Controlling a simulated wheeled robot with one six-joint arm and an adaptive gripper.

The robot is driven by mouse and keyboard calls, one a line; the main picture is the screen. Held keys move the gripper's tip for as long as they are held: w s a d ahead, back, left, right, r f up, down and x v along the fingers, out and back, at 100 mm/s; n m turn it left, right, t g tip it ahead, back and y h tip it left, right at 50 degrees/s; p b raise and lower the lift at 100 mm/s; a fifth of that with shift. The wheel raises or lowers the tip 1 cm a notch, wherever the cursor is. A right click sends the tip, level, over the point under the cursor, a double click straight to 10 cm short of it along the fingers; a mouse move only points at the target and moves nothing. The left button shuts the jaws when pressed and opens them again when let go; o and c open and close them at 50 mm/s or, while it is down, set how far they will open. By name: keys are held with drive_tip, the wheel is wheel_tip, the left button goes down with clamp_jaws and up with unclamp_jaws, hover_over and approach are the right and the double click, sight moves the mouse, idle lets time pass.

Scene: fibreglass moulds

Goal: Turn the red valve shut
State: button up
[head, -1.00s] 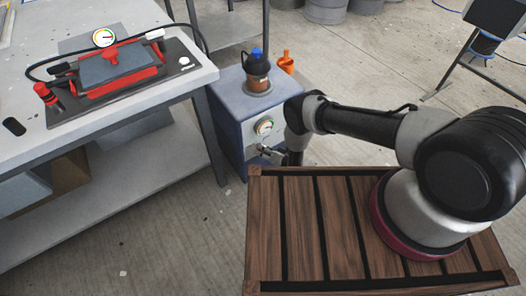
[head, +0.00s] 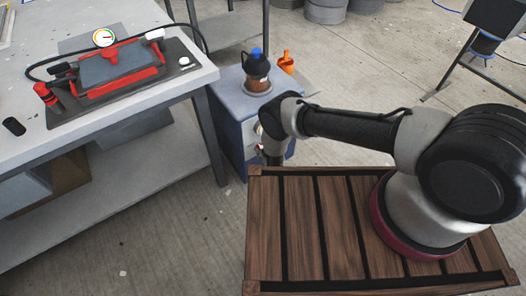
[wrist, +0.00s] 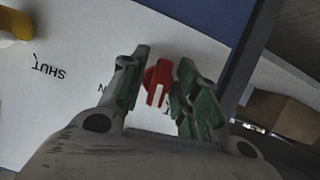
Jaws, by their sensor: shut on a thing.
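The red valve (wrist: 157,78) is a small handle with a white mark, on a pale panel in the wrist view. My gripper (wrist: 158,88) has its green-padded fingers on either side of the valve and is shut on it. The word SHUT (wrist: 49,66) is printed on the panel to the left, upside down. Other lettering is partly hidden by the fingers. In the head view my wrist hangs at the front of the blue cabinet (head: 228,130) and hides most of the valve and my fingers.
A workbench (head: 190,85) with a red clamped mould (head: 118,68) is at the left. A gauge on the cabinet front is mostly hidden by my arm.

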drive_tip(key=n+t+h, duration=0.1)
drive_tip(key=n, duration=0.2)
drive_tip(key=shift+h, duration=0.3)
drive_tip(key=shift+n+t+h, duration=0.4)
drive_tip(key=shift+n+t, duration=0.3)
drive_tip(key=shift+n, duration=0.4)
drive_tip(key=shift+a+r, duration=0.1)
drive_tip(key=o, duration=0.9)
drive_tip(key=shift+o, duration=0.2)
